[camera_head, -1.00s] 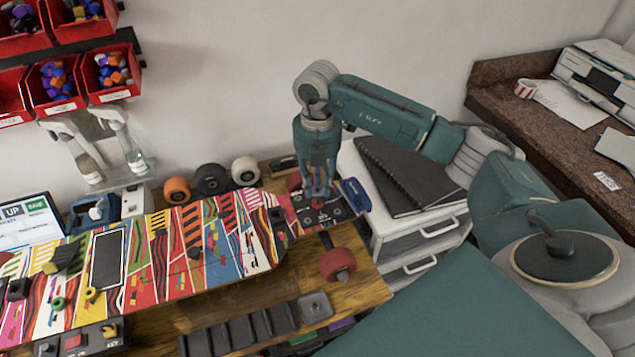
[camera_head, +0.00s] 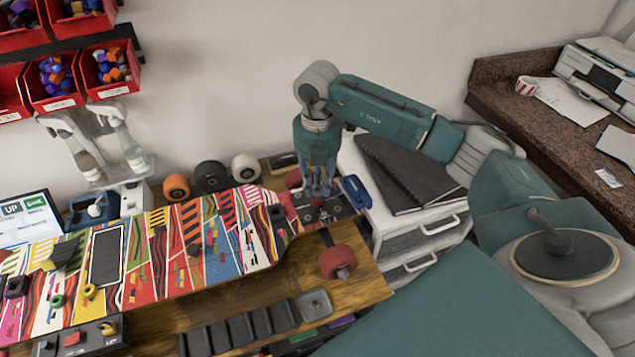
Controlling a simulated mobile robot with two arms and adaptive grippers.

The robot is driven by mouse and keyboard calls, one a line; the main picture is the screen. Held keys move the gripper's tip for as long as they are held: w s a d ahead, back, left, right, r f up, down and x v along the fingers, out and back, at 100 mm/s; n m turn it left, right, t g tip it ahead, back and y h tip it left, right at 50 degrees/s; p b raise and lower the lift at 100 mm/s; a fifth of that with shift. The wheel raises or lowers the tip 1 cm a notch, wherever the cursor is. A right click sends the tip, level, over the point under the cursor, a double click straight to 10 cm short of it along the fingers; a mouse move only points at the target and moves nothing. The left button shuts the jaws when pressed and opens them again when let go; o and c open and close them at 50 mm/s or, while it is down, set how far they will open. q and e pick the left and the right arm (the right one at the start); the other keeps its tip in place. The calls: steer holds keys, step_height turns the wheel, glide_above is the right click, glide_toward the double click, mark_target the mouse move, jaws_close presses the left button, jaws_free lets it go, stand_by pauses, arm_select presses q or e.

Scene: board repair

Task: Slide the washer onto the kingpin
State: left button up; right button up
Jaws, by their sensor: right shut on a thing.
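My right gripper (camera_head: 318,196) points straight down over the truck baseplate (camera_head: 338,208) at the right end of the colourful board (camera_head: 210,236). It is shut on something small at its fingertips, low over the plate. The washer and the kingpin are too small and too covered by the fingers to make out. I cannot tell whether the washer is around the kingpin. A red wheel (camera_head: 338,262) on the truck's axle sticks out at the board's near side. My left gripper is not in view.
Orange, black and cream wheels (camera_head: 211,177) stand behind the board. A blue object (camera_head: 356,191) lies close right of the gripper. A black tray (camera_head: 240,328) lies in front on the wooden bench (camera_head: 368,290). Black notebooks (camera_head: 405,175) lie on a white drawer unit at right.

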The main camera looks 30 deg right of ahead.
steer(key=shift+f+b, duration=0.55)
steer(key=shift+f, duration=0.2)
steer(key=shift+f, duration=0.1)
stand_by(0.8)
steer(key=shift+f, duration=0.2)
steer(key=shift+f, duration=0.2)
stand_by(1.0)
stand_by(0.4)
steer(key=o, duration=1)
steer(key=shift+o, duration=0.2)
steer(key=shift+c, duration=0.2)
